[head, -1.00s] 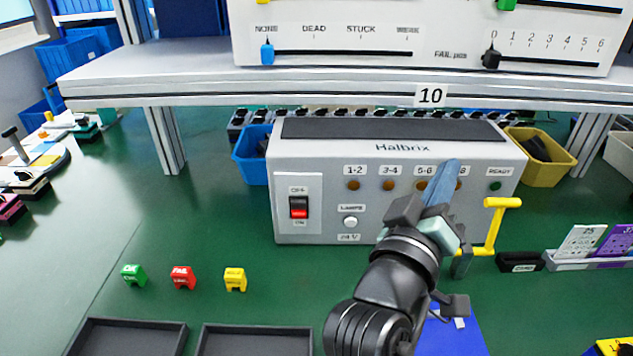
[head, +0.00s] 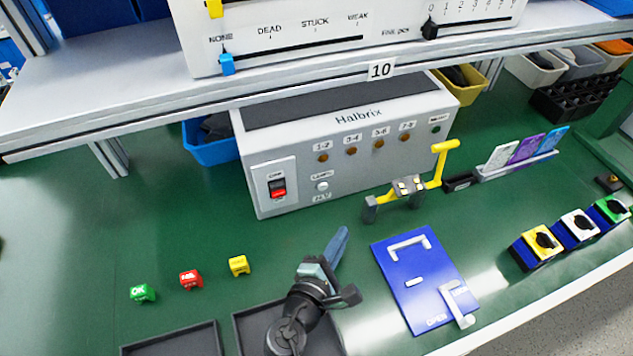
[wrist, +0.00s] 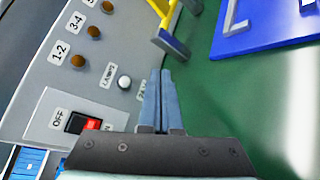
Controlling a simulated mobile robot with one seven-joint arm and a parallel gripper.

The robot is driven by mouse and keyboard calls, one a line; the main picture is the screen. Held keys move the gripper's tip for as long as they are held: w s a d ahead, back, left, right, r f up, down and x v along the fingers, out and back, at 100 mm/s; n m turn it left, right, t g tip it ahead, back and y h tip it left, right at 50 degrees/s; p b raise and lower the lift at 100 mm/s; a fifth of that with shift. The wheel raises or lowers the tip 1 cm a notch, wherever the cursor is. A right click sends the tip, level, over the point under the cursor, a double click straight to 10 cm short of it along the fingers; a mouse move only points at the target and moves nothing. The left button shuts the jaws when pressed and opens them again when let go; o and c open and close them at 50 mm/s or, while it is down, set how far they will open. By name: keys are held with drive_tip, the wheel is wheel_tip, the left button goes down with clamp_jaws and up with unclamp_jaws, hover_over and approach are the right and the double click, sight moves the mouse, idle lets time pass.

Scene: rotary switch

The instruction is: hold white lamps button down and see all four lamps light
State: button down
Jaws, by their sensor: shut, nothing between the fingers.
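The grey Halbrix tester (head: 350,150) stands on the green bench. Its white lamps button (head: 322,186) is on the front panel, right of the red rocker switch (head: 278,187); the button also shows in the wrist view (wrist: 124,82). Four lamps, 1-2 (head: 323,157), 3-4 (head: 351,151), 5-6 (head: 378,143) and 7-8 (head: 404,138), look dull brown and unlit. My gripper (head: 340,240) is shut and empty, in front of and below the panel, apart from the button. In the wrist view its blue fingers (wrist: 157,75) lie together just right of the button.
A yellow-handled lever fixture (head: 408,187) stands at the panel's right. A blue plate (head: 420,280) with white handles lies right of my gripper. Green, red and yellow tags (head: 191,279) and dark trays (head: 170,340) are at the left. A shelf (head: 200,95) overhangs the tester.

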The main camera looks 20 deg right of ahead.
sight(323, 186)
drive_tip(key=w+b, duration=0.2)
drive_tip(key=w, duration=0.5)
drive_tip(key=shift+a, duration=0.1)
drive_tip(key=shift+w+b, duration=0.55)
drive_tip(key=shift+w, duration=0.4)
drive_tip(key=shift+w, duration=0.15)
idle(1.3)
drive_tip(key=shift+w, duration=0.3)
drive_tip(key=shift+w+a+r+b, duration=0.1)
drive_tip(key=shift+w+b, duration=0.3)
idle(4.1)
